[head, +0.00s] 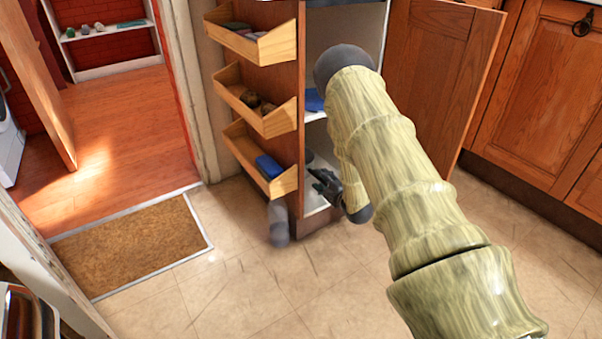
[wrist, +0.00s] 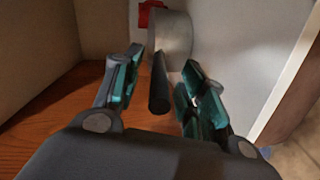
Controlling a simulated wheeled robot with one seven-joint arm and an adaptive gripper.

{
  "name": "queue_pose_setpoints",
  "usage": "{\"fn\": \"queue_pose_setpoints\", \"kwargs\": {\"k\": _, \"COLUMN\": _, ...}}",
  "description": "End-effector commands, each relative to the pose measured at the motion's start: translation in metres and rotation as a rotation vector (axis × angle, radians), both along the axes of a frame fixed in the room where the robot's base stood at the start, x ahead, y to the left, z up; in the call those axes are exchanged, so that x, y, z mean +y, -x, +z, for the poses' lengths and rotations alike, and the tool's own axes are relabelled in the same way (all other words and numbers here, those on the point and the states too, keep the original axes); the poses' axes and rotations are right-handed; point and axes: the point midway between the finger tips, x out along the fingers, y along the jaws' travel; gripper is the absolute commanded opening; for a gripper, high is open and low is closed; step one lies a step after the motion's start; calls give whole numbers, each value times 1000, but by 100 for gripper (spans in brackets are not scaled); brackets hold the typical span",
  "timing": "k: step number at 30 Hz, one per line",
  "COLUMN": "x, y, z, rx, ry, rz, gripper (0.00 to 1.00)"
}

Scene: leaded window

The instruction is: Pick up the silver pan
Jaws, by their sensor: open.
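In the wrist view, the silver pan (wrist: 172,38) is a pale grey round shape with a dark handle that points toward the camera. The handle lies between the two open fingers of my gripper (wrist: 158,88), with a visible gap on each side in the picture. Whether either finger touches it I cannot tell. In the head view, my gripper (head: 327,186) is low at the opening of a cupboard. My arm and the cupboard door hide much of the inside, and I cannot make out the pan clearly there.
A red object (wrist: 150,14) is beside the pan. The cupboard's open left door carries wooden racks (head: 262,118), and its right door (head: 440,70) also stands open. A blue item (head: 313,100) is on a shelf above. The tiled floor (head: 235,290) in front is clear.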

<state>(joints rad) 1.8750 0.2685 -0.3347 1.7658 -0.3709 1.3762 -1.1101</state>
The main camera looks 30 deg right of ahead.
Motion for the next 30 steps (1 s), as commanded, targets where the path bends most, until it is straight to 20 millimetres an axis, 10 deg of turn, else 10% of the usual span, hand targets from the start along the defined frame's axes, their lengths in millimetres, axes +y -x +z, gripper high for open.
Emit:
{"fn": "queue_pose_setpoints", "kwargs": {"k": 18, "x": 0, "y": -30, "z": -5, "rx": 0, "ry": -1, "rz": 0, "gripper": 41}}
{"fn": "queue_pose_setpoints", "kwargs": {"k": 25, "x": 0, "y": -30, "z": -5, "rx": 0, "ry": -1, "rz": 0, "gripper": 0}}
{"fn": "queue_pose_setpoints", "kwargs": {"k": 30, "x": 0, "y": -29, "z": -6, "rx": 0, "ry": -1, "rz": -1, "gripper": 0}}
